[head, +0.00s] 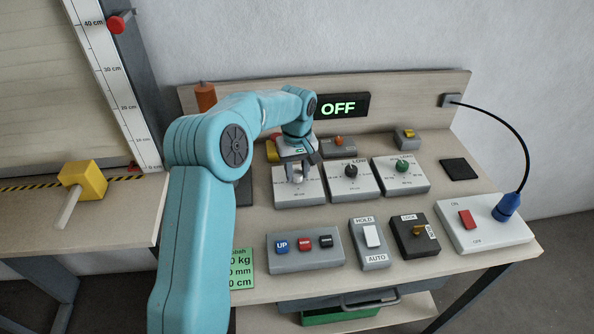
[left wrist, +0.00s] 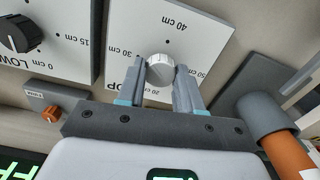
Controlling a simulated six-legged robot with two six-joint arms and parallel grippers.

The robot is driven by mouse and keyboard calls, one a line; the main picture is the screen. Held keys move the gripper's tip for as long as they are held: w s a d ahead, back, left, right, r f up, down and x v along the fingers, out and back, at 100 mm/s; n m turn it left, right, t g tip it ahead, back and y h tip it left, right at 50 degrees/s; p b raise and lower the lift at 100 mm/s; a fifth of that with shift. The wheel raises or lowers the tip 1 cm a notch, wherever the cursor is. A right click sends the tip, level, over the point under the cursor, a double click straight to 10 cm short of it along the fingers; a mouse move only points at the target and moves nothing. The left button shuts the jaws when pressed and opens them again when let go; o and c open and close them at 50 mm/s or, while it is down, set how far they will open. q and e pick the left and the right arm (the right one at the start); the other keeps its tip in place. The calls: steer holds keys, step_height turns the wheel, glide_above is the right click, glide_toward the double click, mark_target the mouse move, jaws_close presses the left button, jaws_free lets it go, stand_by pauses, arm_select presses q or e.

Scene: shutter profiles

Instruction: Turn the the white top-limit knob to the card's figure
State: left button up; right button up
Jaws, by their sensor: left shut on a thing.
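My left gripper (head: 297,172) is over the grey box with the white top-limit dial plate (head: 312,190). In the left wrist view my left gripper's fingers (left wrist: 162,75) are on both sides of the white ribbed knob (left wrist: 160,67), shut on it. The dial plate (left wrist: 210,32) shows there upside down, with figures including 20, 30, 40 and 50 cm. I cannot make out a pointer mark on the knob. The green card (head: 242,270) lies on the bench, its left part hidden behind my arm; lines ending in "0 kg", "0 mm" and "0 cm" show. My right gripper is not in view.
To the right are a black LOW knob (head: 351,171) and a green knob (head: 402,166). In front are a push-button box (head: 305,250), a HOLD/AUTO switch (head: 371,238), and a LOCK box (head: 412,242). A display (head: 339,107) reads OFF. An orange cylinder (left wrist: 290,152) is near the gripper.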

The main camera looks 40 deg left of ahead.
mark_target(297, 174)
arm_select(q)
steer(key=n, duration=0.3)
steer(key=shift+n, duration=0.3)
steer(key=shift+n+b, duration=0.4)
steer(key=shift+n, duration=1.4)
steer(key=o, duration=1)
steer(key=shift+o, duration=0.2)
step_height(297, 174, up, 16)
steer(key=p, duration=0.2)
steer(key=shift+r, duration=0.2)
